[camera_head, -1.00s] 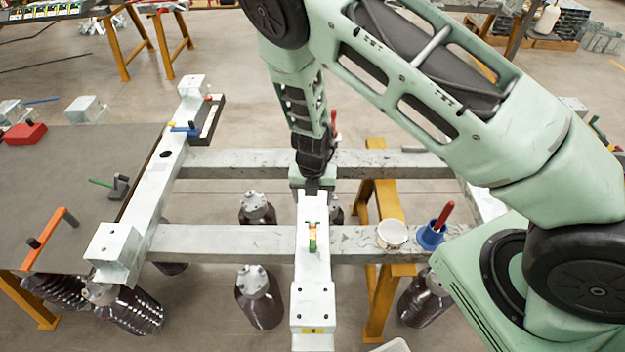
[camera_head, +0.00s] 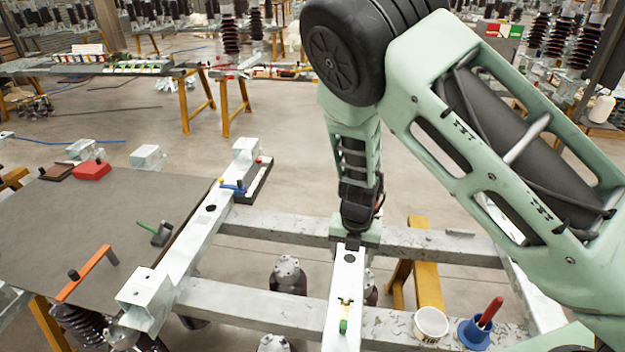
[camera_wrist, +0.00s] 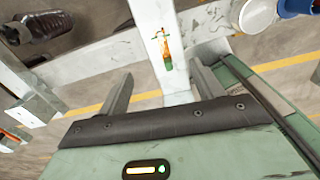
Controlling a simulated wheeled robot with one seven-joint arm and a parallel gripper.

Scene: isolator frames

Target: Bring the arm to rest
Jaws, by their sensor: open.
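My gripper (camera_head: 349,243) is at the end of my green arm, pointing down over the far end of the white middle beam (camera_head: 343,290) of the frame. In the wrist view its two grey fingers (camera_wrist: 157,88) are spread apart with nothing held between them. The white beam runs away from between the fingers in that view. A small tool with a green and orange handle (camera_head: 344,315) lies on the beam, beyond the fingertips; it also shows in the wrist view (camera_wrist: 165,52). Whether the gripper touches the beam cannot be told.
A white cup (camera_head: 431,323) and a blue container with a red handle (camera_head: 475,334) stand on the near grey rail (camera_head: 260,306). A dark table (camera_head: 110,220) at left holds an orange-handled tool (camera_head: 88,272) and a red box (camera_head: 92,170). Open floor lies behind the frame.

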